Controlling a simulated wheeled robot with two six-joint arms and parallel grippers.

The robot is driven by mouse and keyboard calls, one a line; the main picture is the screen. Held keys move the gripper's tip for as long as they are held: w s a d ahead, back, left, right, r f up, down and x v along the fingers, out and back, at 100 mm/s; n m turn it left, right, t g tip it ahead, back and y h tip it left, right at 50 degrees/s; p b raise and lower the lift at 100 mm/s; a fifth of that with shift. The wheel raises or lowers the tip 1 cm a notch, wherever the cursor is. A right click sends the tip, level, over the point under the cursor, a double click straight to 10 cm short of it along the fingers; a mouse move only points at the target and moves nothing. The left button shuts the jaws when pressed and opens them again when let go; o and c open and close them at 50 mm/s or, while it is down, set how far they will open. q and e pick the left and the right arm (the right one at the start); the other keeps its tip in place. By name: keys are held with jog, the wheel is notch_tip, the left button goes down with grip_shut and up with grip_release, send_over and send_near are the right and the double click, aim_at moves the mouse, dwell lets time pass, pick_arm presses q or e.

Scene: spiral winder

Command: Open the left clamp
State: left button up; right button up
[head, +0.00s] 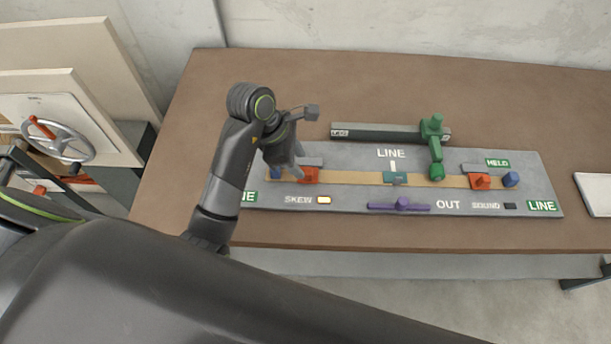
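The left clamp (309,176) is a small orange block near the left end of the grey board (350,192), on a tan strip. My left gripper (298,173) points down just left of it, with its fingertips very close to the clamp. I cannot tell if they touch. The gripper hides part of the board's left end, and its finger gap does not show clearly. My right gripper is not in view. A matching orange clamp (481,182) sits near the right end, beside a blue knob (511,179).
A green arm (436,150) stands across the strip, right of a teal piece (395,178). A purple handle (400,205) lies at the board's front. A panel with a handwheel (58,139) stands at left. The brown table (300,88) is clear at the back.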

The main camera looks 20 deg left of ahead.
aim_at(306, 171)
pick_arm(q)
jog(key=shift+x, duration=2.6)
jog(key=shift+s, duration=0.1)
grip_shut()
